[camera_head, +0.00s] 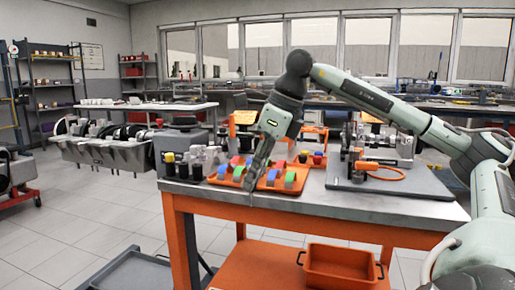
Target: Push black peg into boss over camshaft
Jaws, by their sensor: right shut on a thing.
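My right gripper (256,182) comes down over the front of the workbench, fingers pointing down at the orange parts tray. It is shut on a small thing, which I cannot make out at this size. No black peg can be clearly told apart in the view. A metal engine assembly (385,144) stands on the grey mat at the right of the bench, apart from the gripper. The camshaft and its boss cannot be made out. My left gripper is not in view.
The orange tray (225,183) holds red, green and blue pieces, close around my right gripper. Several dark cylinders (183,171) stand to its left. The grey mat (423,184) carries an orange curved piece (388,174). An orange bin (340,265) sits on the lower shelf.

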